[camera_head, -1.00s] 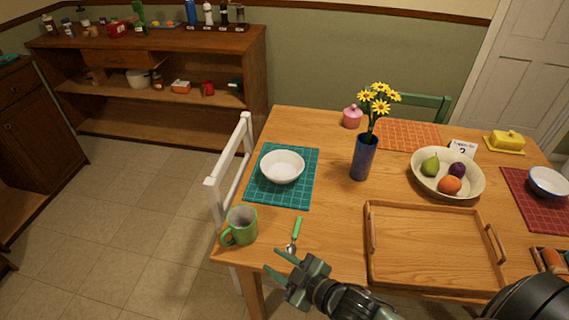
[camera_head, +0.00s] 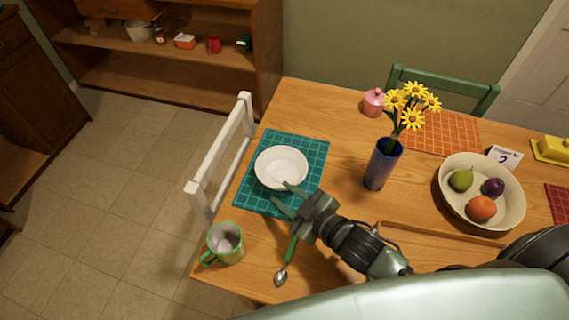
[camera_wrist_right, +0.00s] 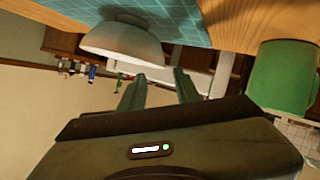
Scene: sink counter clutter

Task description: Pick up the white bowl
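The white bowl (camera_head: 281,167) sits upright on a teal grid placemat (camera_head: 309,150) at the left part of the table. My right gripper (camera_head: 283,197) is at the near rim of the bowl, with its fingers spread and nothing between them. In the right wrist view the bowl (camera_wrist_right: 124,42) is just beyond the two fingertips (camera_wrist_right: 158,80), and the view is turned upside down. I cannot tell whether a fingertip touches the bowl. My left gripper is not in view.
A green mug (camera_head: 225,243) and a green-handled spoon (camera_head: 286,258) lie close to my right gripper. A blue vase with yellow flowers (camera_head: 382,163) stands to the right. A fruit bowl (camera_head: 455,205) and wooden tray (camera_head: 440,232) are further right. A white chair (camera_head: 222,155) is at the left edge.

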